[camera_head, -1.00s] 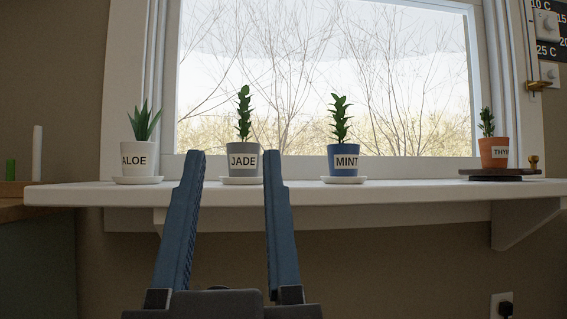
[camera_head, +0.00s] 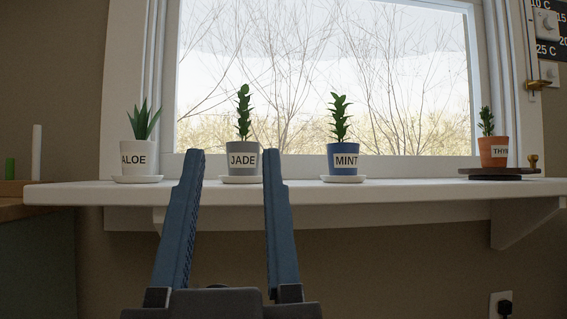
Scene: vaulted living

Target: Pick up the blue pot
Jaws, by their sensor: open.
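The blue pot (camera_head: 343,168) bears a white label reading MINT and holds a leafy green plant (camera_head: 340,118). It stands upright on a white saucer (camera_head: 343,179) on the white window shelf (camera_head: 400,190), right of centre. My gripper (camera_head: 232,152) is open with nothing between its two blue fingers. In the picture its fingertips lie left of the blue pot, on either side of the grey pot. The fingers appear nearer to the camera than the shelf, and I see no contact with any pot.
A grey JADE pot (camera_head: 242,162) stands left of the blue pot, and a white ALOE pot (camera_head: 139,158) stands farther left. A terracotta pot (camera_head: 494,152) sits on a dark round stand (camera_head: 498,173) at the right. The shelf is clear between the blue and terracotta pots.

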